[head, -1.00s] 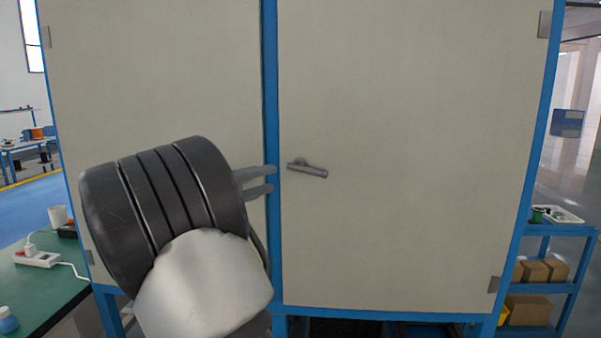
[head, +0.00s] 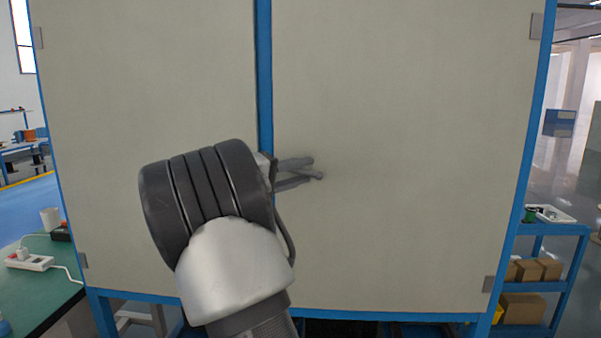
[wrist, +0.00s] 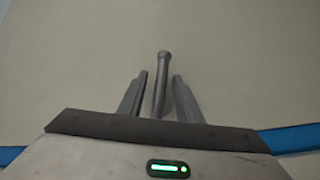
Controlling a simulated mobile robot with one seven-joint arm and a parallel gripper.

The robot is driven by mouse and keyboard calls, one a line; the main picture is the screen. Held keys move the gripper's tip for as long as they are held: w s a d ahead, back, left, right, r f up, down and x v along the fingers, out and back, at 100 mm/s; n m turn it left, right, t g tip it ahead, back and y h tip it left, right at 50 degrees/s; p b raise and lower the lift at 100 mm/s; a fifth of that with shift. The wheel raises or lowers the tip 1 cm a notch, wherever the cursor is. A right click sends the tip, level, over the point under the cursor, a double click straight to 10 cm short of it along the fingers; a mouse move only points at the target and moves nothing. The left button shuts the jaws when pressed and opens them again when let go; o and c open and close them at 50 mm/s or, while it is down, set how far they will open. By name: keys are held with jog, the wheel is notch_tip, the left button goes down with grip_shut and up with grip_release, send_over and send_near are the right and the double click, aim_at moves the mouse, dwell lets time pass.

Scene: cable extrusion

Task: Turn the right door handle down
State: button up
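The right door handle is a grey metal lever on the pale right door (head: 420,120). In the head view the tip of the handle (head: 318,176) shows, and the rest is mostly hidden by my fingers. In the wrist view the handle (wrist: 161,85) runs between my two fingers, with its rounded end beyond the fingertips. My gripper (head: 310,170) is open around the handle, one finger on each side. It also shows in the wrist view (wrist: 160,76), with a visible gap between each finger and the handle.
A blue frame post (head: 265,80) stands between the right door and the pale left door (head: 140,80). A green table (head: 45,280) with a white power strip (head: 30,261) is at the lower left. A blue shelf cart (head: 550,260) with boxes is at the right.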

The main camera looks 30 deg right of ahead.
grip_shut()
jog(key=m+y+b, duration=0.2)
jog(key=y, duration=0.1)
jog(key=shift+a+f+m, duration=0.1)
jog(key=shift+f+m, duration=0.25)
jog(key=shift+m, duration=0.05)
jog(key=m+y, duration=0.2)
jog(key=shift+w+a+f+t+y+b, duration=0.2)
jog(key=shift+t+y+b, duration=0.1)
jog(key=shift+t, duration=0.1)
jog(key=shift+w+a+f+m+t+y, duration=0.1)
jog(key=shift+m+t+y, duration=0.4)
jog(key=shift+m+y, duration=0.5)
jog(key=shift+w+a+f+m+t+y, duration=0.15)
jog(key=shift+m+t+y, duration=0.25)
jog(key=shift+y, duration=0.4)
jog(key=shift+w+a+r+m+t+y, duration=0.1)
jog(key=shift+a+m+t+y, duration=0.2)
jog(key=shift+y, duration=0.5)
grip_release()
